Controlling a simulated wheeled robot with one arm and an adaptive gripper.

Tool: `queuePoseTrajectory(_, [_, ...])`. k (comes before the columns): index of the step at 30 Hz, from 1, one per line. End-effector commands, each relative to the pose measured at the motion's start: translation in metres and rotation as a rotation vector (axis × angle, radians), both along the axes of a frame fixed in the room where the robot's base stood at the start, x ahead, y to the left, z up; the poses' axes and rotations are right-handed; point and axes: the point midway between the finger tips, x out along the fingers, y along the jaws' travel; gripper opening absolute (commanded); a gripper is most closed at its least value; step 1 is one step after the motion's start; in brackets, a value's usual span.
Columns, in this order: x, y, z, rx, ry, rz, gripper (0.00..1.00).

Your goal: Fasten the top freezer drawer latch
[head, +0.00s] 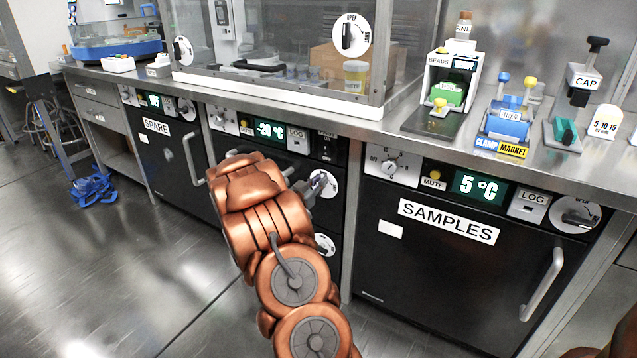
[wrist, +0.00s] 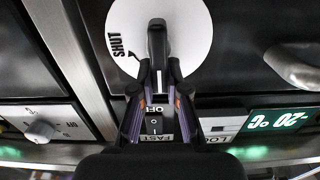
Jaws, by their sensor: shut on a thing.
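The top freezer drawer latch has a white round plate (head: 329,183) at the right edge of the -20 °C freezer front. In the wrist view its dark lever (wrist: 156,42) stands upright in the picture across the white plate (wrist: 193,28). The word SHUT is printed to the left of the lever, beside a small mark. My gripper (head: 318,186) reaches the plate from the front. In the wrist view my gripper (wrist: 159,78) is shut on the near end of the lever. My arm hides most of the freezer front, and the fingers hide the lever's tip.
Another white latch plate (head: 325,244) sits lower on the freezer. The SAMPLES fridge (head: 445,250) stands to the right, with a protruding handle (head: 543,283). The SPARE unit's handle (head: 191,158) sticks out at left. The steel counter (head: 390,128) overhangs above.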

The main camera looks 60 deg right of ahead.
Motion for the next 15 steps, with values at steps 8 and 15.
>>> queuePoseTrajectory(8, [-0.002,0.0001,-0.0012,0.004,-0.054,-0.001,0.0])
queuePoseTrajectory(15, [-0.0065,-0.0001,-0.0016,0.009,-0.205,-0.003,0.0])
